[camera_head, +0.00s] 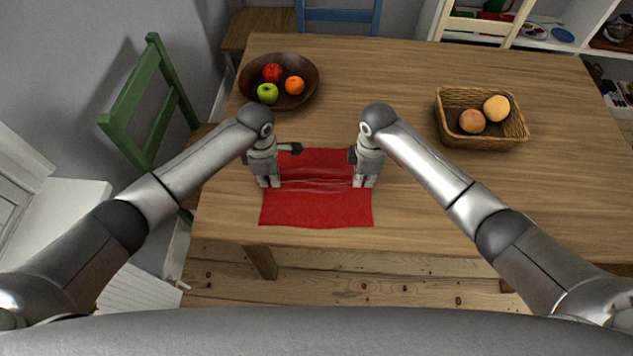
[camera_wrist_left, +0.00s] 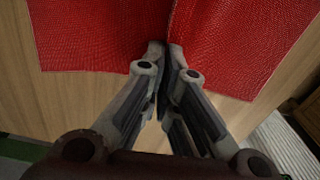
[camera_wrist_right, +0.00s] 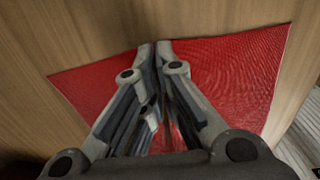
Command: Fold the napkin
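The red napkin (camera_head: 316,212) lies on the table near its front edge, with a raised crease running across its middle between my two grippers. My left gripper (camera_head: 268,184) is at the napkin's left edge, fingers pointing down; in the left wrist view its fingertips (camera_wrist_left: 167,48) are nearly together with a ridge of red cloth (camera_wrist_left: 95,35) between them. My right gripper (camera_head: 364,183) is at the right edge; in the right wrist view its fingertips (camera_wrist_right: 154,48) are close together on the edge of the cloth (camera_wrist_right: 235,70). The pinched cloth is mostly hidden by the fingers.
A brown bowl (camera_head: 310,88) with apples and an orange stands behind the napkin at the left. A wicker basket (camera_head: 483,142) with two round fruits or rolls stands at the right. The wooden table (camera_head: 400,65) is clear between them. A green chair (camera_head: 150,90) stands at the left.

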